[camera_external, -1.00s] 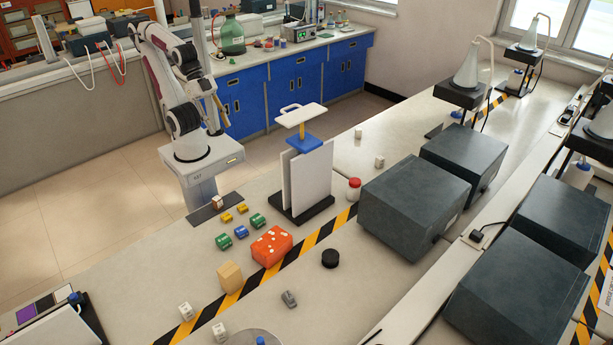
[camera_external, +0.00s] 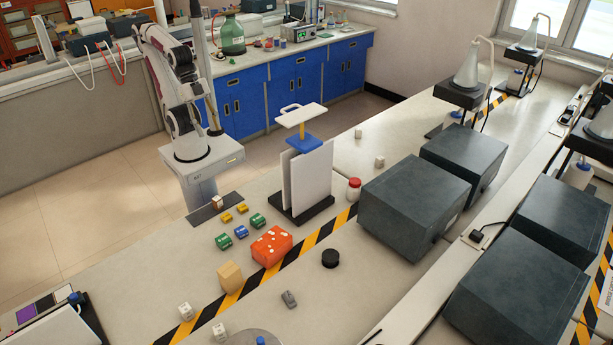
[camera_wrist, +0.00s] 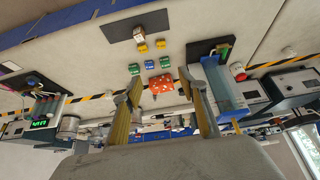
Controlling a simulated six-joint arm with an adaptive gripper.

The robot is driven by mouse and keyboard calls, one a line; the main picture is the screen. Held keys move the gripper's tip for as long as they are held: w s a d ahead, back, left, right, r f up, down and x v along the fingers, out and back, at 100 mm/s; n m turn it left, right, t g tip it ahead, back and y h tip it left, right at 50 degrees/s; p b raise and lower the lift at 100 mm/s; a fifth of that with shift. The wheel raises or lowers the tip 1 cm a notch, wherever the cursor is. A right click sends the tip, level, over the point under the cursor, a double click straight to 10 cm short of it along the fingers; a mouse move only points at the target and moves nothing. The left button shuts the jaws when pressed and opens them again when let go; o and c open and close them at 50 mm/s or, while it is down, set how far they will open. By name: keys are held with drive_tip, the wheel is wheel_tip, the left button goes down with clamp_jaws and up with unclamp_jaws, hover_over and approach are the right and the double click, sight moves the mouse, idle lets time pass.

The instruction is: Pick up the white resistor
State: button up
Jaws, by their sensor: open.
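A small white and brown block (camera_external: 217,202) stands on a dark mat (camera_external: 233,199) near my arm's base; it also shows at the top of the wrist view (camera_wrist: 139,34). It may be the white resistor, but its markings are too small to tell. Two yellow parts (camera_external: 227,217), two green parts (camera_external: 258,220) and a blue part (camera_external: 241,232) lie beside it. My gripper (camera_wrist: 160,88) is open and empty, with its yellow-padded fingers spread apart. It is raised well clear of the bench and the block.
A red box with white spots (camera_external: 271,247) and a tan block (camera_external: 230,277) stand near the striped tape. A rack with white panels and a blue top (camera_external: 305,180) rises right of the small parts. White cubes (camera_external: 186,311) lie at the front. Dark grey boxes (camera_external: 418,208) fill the right.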

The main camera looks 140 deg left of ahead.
drive_tip(key=w+d+r+m+t+h, duration=0.1)
drive_tip(key=w+d+h, duration=0.1)
drive_tip(key=w+d, duration=0.55)
drive_tip(key=w+d+r+t+h, duration=0.15)
drive_tip(key=w+d, duration=0.35)
drive_tip(key=w, duration=0.5)
drive_tip(key=n+t+y, duration=0.1)
drive_tip(key=t+y, duration=0.1)
drive_tip(key=t, duration=0.2)
hover_over(181, 306)
drive_tip(key=s+a, duration=0.2)
drive_tip(key=s, duration=0.2)
wheel_tip(181, 306, down, 19)
drive_tip(key=shift+t+y, duration=0.65)
drive_tip(key=shift+y, duration=0.1)
drive_tip(key=f, duration=0.2)
drive_tip(key=d+f, duration=0.1)
drive_tip(key=f, duration=0.1)
drive_tip(key=s+d+f, duration=0.1)
drive_tip(key=f, duration=0.1)
drive_tip(key=shift+s+f, duration=0.1)
drive_tip(key=shift+f, duration=0.25)
drive_tip(key=shift+s+f, duration=0.2)
drive_tip(key=shift+f, duration=0.3)
drive_tip(key=shift+x, duration=1.3)
